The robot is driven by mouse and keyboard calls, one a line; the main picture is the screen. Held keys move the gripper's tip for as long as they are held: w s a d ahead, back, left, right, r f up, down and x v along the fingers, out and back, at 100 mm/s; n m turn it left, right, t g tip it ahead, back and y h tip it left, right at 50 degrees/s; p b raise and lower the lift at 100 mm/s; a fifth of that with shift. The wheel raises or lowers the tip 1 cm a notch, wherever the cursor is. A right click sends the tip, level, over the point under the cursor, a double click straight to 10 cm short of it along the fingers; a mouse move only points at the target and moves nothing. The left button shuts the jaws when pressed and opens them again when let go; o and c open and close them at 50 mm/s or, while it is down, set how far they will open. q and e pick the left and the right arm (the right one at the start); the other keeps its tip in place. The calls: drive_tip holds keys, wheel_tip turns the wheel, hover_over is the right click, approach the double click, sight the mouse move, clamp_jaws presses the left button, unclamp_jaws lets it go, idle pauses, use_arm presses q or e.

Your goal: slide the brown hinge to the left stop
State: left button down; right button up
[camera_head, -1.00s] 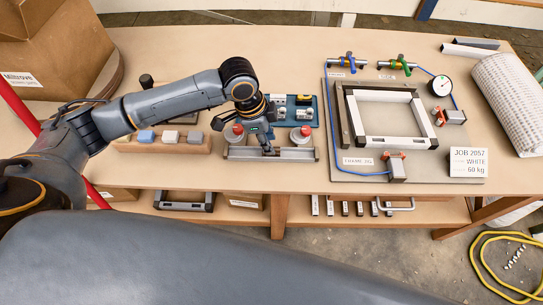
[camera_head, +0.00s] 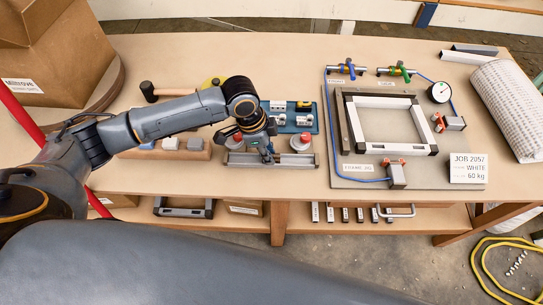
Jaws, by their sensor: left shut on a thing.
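A grey metal rail fixture (camera_head: 296,161) lies near the front edge of the bench, with round grey posts behind it topped by red knobs. The right red knob (camera_head: 306,137) is clear to see; the left one is partly behind my gripper. My left gripper (camera_head: 268,155) points down over the middle of the rail, its fingers shut on a small part there. That part, the brown hinge, is mostly hidden by the fingers, and its colour and gap to the left stop cannot be made out. My right gripper is not in view.
A blue tray (camera_head: 305,120) with small fittings lies behind the rail. A wooden block (camera_head: 160,153) with coloured pieces and a mallet (camera_head: 150,92) are left. A frame on a grey board (camera_head: 338,180) with clamps is right. Bare bench lies between rail and board.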

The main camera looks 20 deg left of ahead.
use_arm(q)
drive_tip(key=shift+a, duration=0.1)
drive_tip(key=shift+s+a+p, duration=0.15)
drive_tip(key=shift+a+p, duration=0.2)
drive_tip(key=shift+a, duration=0.2)
drive_tip(key=shift+s+a+p, duration=0.15)
drive_tip(key=shift+a+p, duration=0.15)
drive_tip(key=shift+a, duration=0.2)
drive_tip(key=shift+a, duration=0.1)
drive_tip(key=shift+s+a+p, duration=0.2)
drive_tip(key=shift+a+p, duration=0.15)
drive_tip(key=shift+a, duration=0.15)
drive_tip(key=shift+s+a, duration=0.15)
drive_tip(key=shift+a, duration=0.4)
drive_tip(key=shift+a, duration=0.1)
drive_tip(key=shift+s+a+p, duration=0.2)
drive_tip(key=shift+a+p, duration=0.2)
drive_tip(key=shift+a, duration=0.15)
drive_tip(key=shift+s+a+p, duration=0.15)
drive_tip(key=shift+a+p, duration=0.2)
drive_tip(key=shift+a, duration=0.2)
